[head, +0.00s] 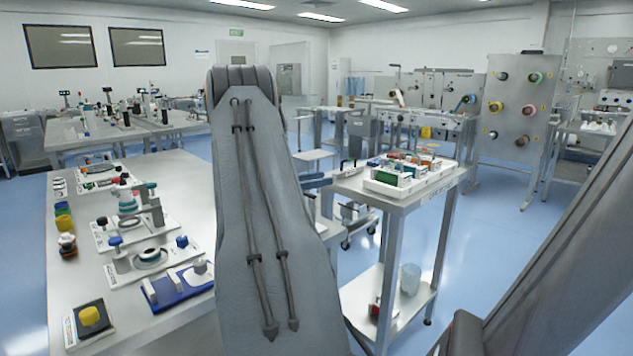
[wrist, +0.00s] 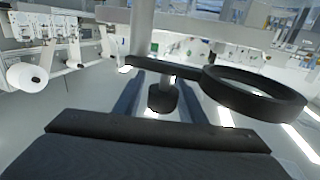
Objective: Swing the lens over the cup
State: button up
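The lens (wrist: 255,95) is a thick black ring on a short black bar at right in the wrist view. The bar runs left to a pale post. A dark round knob (wrist: 163,98) hangs from that bar between the fingers of my gripper (wrist: 161,88). The fingers are open, with a gap showing on each side of the knob; I cannot tell if either touches it. My grey arm fills the middle of the head view and hides the gripper there. I cannot make out the cup for certain in either view.
A long bench (head: 180,170) with several small fixtures stands at left in the head view. A small metal table (head: 400,203) holds a white tray of parts (head: 385,189) right of my arm. Blue floor (head: 490,270) is open on the right.

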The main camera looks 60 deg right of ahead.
jog(key=shift+o, duration=0.3)
jog(key=shift+w+a, duration=0.25)
jog(key=shift+w, duration=0.05)
jog(key=b+v, duration=0.1)
jog(key=v, duration=0.6)
jog(key=shift+a, duration=0.25)
jog(key=shift+w, duration=0.15)
